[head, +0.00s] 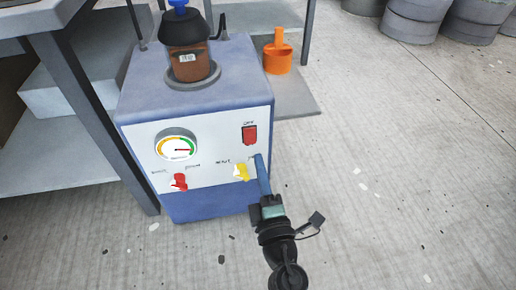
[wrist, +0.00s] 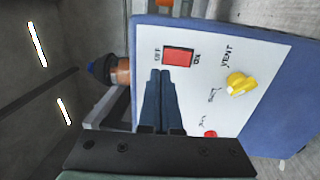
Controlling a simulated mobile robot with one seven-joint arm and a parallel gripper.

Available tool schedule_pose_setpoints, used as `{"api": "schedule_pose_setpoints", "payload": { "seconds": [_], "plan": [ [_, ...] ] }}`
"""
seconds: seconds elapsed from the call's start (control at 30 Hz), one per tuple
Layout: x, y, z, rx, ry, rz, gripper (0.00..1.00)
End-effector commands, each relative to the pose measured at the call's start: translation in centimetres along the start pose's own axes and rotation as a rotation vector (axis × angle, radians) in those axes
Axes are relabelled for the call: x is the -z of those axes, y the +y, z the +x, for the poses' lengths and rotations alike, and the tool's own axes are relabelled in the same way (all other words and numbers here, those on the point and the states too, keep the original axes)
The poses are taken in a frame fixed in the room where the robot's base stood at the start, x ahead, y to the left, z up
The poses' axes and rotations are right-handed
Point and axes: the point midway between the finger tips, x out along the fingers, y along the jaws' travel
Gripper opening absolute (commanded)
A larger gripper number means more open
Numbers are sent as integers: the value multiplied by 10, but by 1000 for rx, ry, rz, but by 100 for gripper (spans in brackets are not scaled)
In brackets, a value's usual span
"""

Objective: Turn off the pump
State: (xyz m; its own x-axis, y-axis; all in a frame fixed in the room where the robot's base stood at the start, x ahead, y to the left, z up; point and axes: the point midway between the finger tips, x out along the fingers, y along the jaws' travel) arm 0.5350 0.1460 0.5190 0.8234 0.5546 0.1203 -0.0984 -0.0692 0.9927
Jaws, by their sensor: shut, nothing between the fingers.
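The pump is a blue box (head: 205,204) with a white front panel (head: 215,125), standing on the floor. Its red rocker switch (head: 250,135) is at the panel's upper right, under the word OFF; it also shows in the wrist view (wrist: 178,57), between OFF and ON labels. I cannot tell which side is pressed. My gripper (head: 259,158) is shut and empty, its blue fingers just below the switch in the head view. In the wrist view the fingertips (wrist: 160,72) point at the switch, close to its edge; I cannot tell if they touch.
A yellow vent knob (head: 241,172), a red knob (head: 180,181) and a gauge (head: 176,148) are on the panel. A brown jar (head: 188,62) stands on top. An orange object (head: 278,52) is behind. Grey drums (head: 414,20) stand far right; the floor right is mostly clear.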

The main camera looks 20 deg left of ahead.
Motion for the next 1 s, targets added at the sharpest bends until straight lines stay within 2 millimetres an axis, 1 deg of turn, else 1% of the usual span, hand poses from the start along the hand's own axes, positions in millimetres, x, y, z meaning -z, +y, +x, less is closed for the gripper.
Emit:
{"api": "schedule_pose_setpoints", "payload": {
  "seconds": [0.03,0.2,0.3,0.4,0.53,1.0],
  "plan": [
    [0,7,-12,3,-3,1,0],
    [0,14,-43,2,-2,0,0],
    [0,15,-54,1,-2,0,0],
    [0,16,-61,1,-1,-1,0],
    [0,16,-63,0,-1,-1,0],
    [0,16,-63,-1,0,-1,0]
  ]
}}
